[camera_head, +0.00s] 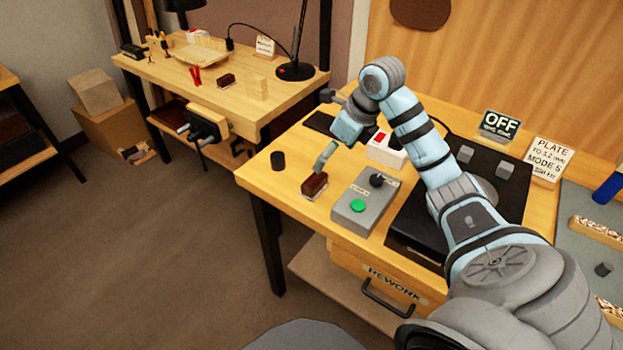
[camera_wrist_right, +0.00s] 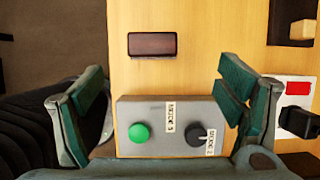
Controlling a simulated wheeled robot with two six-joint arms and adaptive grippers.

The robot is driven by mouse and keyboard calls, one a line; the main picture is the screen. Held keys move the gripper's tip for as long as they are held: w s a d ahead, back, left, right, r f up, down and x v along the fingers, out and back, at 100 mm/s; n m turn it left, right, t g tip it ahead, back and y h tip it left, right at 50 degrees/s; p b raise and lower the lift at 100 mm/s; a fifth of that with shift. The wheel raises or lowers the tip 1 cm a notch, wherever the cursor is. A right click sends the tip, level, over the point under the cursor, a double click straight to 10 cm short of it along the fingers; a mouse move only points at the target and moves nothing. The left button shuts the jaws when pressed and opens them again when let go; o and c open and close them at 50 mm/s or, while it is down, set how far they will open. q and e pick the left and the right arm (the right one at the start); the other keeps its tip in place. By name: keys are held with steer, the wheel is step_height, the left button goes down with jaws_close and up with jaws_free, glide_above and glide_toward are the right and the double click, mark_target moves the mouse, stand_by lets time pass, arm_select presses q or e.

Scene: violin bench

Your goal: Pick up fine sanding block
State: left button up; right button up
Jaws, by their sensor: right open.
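A small dark brown block (camera_head: 314,186), likely the sanding block, lies on the near bench by its left front edge, left of the grey control box. In the right wrist view the brown block (camera_wrist_right: 152,45) lies flat on the wood, beyond the grey box. I cannot read any grit marking on it. My right gripper (camera_head: 326,128) is above the bench near the block, apart from it. In the wrist view its green-padded fingers (camera_wrist_right: 160,76) are spread wide with nothing between them. My left gripper is not in view.
The grey control box (camera_head: 365,203) has a green button and a black knob. A black cylinder (camera_head: 278,161) stands left of the block. A white box with a red switch (camera_head: 386,150) is behind. Another brown block (camera_head: 226,80) lies on the far bench.

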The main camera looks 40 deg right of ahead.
mark_target(315, 179)
steer(key=x, duration=0.6)
steer(key=a+x, duration=0.1)
steer(key=x, duration=0.3)
steer(key=shift+s+a+f+b, duration=0.1)
steer(key=shift+s+b, duration=0.1)
steer(key=shift+b, duration=0.15)
steer(key=c, duration=1.3)
